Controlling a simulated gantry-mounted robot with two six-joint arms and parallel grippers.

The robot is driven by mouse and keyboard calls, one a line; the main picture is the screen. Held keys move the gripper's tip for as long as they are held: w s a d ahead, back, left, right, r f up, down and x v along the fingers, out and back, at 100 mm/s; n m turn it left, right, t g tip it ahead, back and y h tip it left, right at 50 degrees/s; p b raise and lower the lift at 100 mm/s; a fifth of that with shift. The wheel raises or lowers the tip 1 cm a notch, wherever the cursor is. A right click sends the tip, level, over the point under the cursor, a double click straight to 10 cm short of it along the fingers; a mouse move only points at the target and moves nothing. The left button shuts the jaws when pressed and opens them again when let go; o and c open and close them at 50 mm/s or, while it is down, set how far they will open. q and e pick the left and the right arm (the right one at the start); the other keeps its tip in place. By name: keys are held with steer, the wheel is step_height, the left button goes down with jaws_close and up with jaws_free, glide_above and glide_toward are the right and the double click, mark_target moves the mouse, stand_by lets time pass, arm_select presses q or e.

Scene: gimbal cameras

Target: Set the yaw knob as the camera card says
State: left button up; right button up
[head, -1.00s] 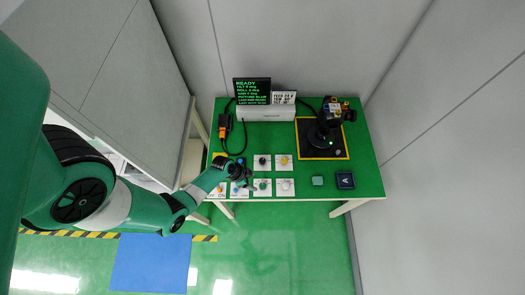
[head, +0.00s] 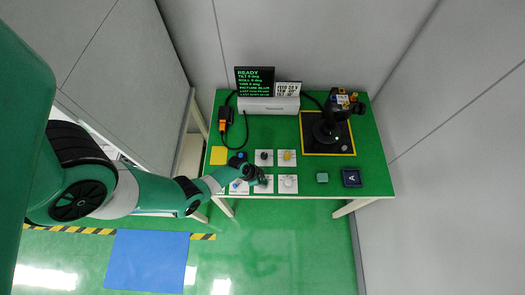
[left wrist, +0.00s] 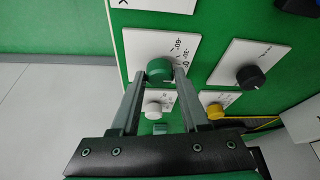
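A green knob (left wrist: 158,69) on a white plate (left wrist: 175,44) with angle marks shows in the left wrist view. My left gripper (head: 261,177) is over this plate in the head view. Its two fingers stand apart on either side of the green knob, with some gap visible; I see no clear contact. The dark display (head: 255,82) reads READY, with tilt, roll and yaw at 0 deg. The white card (head: 287,89) stands right of it; its small text is hard to read. The gimbal camera (head: 342,103) stands on a black, yellow-edged pad. My right gripper is out of view.
Nearby plates carry a black knob (head: 264,156), a yellow knob (head: 287,155), a white knob (head: 288,182) and a blue knob (head: 240,156). A teal block (head: 322,177) and a dark blue tile (head: 351,178) lie to the right. An orange-and-black device (head: 225,125) lies at left.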

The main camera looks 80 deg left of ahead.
arm_select(q)
jaws_close()
